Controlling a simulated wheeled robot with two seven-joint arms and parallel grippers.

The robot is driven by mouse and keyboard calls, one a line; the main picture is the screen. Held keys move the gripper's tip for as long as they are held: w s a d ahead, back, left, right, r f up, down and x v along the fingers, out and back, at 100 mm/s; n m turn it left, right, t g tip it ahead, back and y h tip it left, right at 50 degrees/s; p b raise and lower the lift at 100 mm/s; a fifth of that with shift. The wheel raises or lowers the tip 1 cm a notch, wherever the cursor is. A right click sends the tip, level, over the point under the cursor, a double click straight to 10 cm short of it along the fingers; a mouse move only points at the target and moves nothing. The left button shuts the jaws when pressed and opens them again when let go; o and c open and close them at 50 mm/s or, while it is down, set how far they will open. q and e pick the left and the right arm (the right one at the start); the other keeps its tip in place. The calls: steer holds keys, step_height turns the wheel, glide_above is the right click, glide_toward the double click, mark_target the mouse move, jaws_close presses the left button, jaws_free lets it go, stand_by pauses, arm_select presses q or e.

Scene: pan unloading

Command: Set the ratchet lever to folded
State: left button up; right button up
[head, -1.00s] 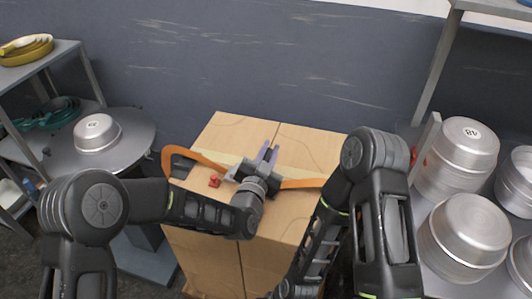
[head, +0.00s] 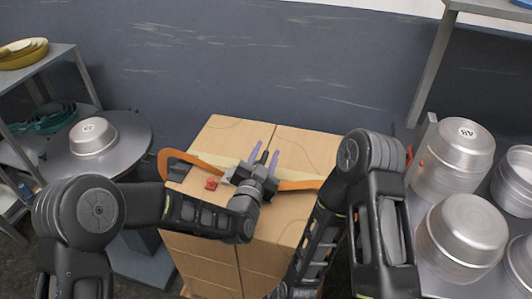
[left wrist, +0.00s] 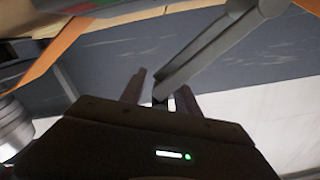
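A small red piece (head: 211,183) lies on the box (head: 225,130). A round table (head: 130,150) with a metal pan (head: 93,136) stands at left. Stacked metal pans (head: 462,155) fill the shelf at right. A grey wall (head: 260,60) stands behind.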

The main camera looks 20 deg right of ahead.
arm_select(q)
steer(key=b+v, duration=0.1)
steer(key=v, duration=0.6)
steer(key=shift+s+a, duration=0.2)
steer(key=shift+s, duration=0.1)
arm_select(e)
steer(key=shift+f, duration=0.45)
steer(key=shift+c, duration=0.6)
